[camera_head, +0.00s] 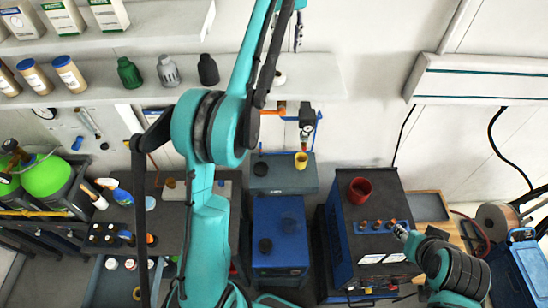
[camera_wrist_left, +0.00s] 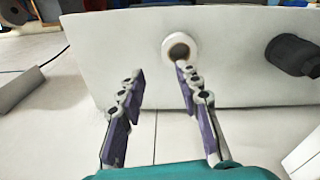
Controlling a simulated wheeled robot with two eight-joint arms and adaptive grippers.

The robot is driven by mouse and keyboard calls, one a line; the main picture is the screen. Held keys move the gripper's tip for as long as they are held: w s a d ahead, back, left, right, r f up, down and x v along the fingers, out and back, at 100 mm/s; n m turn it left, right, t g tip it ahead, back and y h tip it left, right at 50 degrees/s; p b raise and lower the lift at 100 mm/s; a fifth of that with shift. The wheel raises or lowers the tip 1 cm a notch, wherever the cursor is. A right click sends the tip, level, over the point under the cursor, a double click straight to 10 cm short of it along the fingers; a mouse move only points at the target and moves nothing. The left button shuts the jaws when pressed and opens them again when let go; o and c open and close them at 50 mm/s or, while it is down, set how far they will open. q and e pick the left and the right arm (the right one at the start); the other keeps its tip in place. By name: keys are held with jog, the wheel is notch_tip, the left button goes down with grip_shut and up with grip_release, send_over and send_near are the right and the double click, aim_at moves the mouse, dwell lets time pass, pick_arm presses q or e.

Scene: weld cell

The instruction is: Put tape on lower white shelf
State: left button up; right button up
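A small white tape roll with a brown core (camera_head: 280,78) rests on the lower white shelf (camera_head: 318,80), right of the black bottle. In the left wrist view the tape (camera_wrist_left: 180,48) lies flat on the white shelf (camera_wrist_left: 110,48), just beyond the tip of the right-hand finger. My left gripper (camera_head: 298,40) is above the shelf near the wall, small in the head view. In the wrist view its purple-padded fingers (camera_wrist_left: 158,78) are apart with nothing between them. My right gripper (camera_head: 402,231) is low at the right, by the dark cabinet; its fingers are too small to judge.
Green, grey and black bottles (camera_head: 207,69) stand on the lower shelf left of the tape. The upper shelf (camera_head: 150,30) holds several containers. The lower shelf right of the tape is clear. A dark cabinet (camera_head: 350,235) with a red cup (camera_head: 359,190) stands below.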

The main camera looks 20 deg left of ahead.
pick_arm(q)
jog(key=s+d+f+m+t, duration=0.2)
jog(key=s+d, duration=0.1)
jog(key=s, duration=0.4)
jog(key=s+d+f+m+t, duration=0.1)
jog(key=s+d+f+m, duration=0.15)
jog(key=s, duration=0.35)
jog(key=s+d+f+m+t, duration=0.1)
jog(key=s+f, duration=0.6)
jog(key=f, duration=0.2)
jog(key=s+d+f+m+t, duration=0.1)
jog(key=s+d+f+t, duration=0.1)
jog(key=s+f, duration=0.6)
jog(key=shift+s+d+f+m, duration=0.2)
jog(key=shift+d+f+m, duration=0.1)
jog(key=shift+f+m, duration=0.05)
pick_arm(e)
jog(key=shift+s, duration=0.15)
pick_arm(q)
notch_tip(320, 180, down, 42)
jog(key=b, duration=4.2)
pick_arm(e)
notch_tip(320, 180, down, 42)
